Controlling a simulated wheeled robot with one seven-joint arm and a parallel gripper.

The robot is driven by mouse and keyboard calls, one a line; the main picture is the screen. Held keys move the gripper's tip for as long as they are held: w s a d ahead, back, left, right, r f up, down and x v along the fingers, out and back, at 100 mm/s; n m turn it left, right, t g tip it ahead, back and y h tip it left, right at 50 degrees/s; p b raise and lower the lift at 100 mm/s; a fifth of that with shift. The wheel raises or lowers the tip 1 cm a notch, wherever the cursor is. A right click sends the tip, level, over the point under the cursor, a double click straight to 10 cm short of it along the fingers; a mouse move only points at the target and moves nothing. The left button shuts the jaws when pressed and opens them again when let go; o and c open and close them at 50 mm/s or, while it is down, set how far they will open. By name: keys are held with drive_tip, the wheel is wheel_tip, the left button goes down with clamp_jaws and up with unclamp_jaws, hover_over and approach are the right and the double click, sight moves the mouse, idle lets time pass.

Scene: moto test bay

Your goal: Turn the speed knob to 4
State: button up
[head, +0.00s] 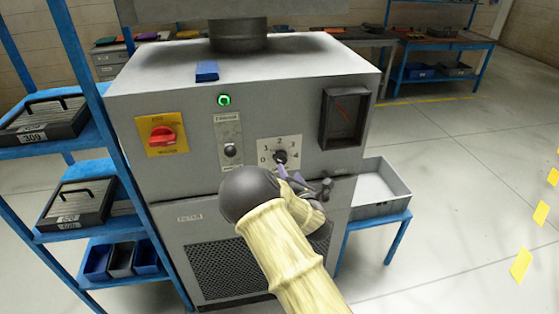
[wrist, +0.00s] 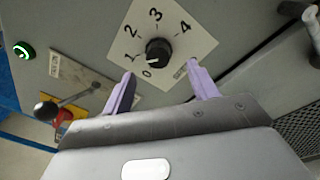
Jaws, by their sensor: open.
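The black round speed knob (wrist: 158,50) sits on a white dial plate (wrist: 190,28) marked 0 to 4. A pale mark on the knob seems to face the 0 and 1 side; I cannot tell exactly where it points. In the head view, the knob (head: 280,157) is on the front of the grey machine (head: 300,85), just beyond my gripper. My gripper (wrist: 160,69) is open, with its purple fingers apart and nothing between them. The fingertips are just short of the knob, one to each side below it in the wrist view. In the head view, my gripper (head: 294,177) is partly hidden by my arm.
Left of the dial are a lever switch (head: 230,151), a lit green lamp (head: 224,100) and a red rotary switch (head: 162,136). A blue shelf rack (head: 65,150) stands left; a grey tray (head: 381,187) stands right.

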sight(282, 162)
drive_tip(key=shift+a+p+x, duration=0.1)
drive_tip(key=shift+p+x, duration=0.3)
drive_tip(key=shift+x, duration=1.3)
drive_tip(key=shift+a+p+x, duration=0.15)
drive_tip(key=shift+p+x, duration=0.25)
drive_tip(key=shift+x, duration=1.3)
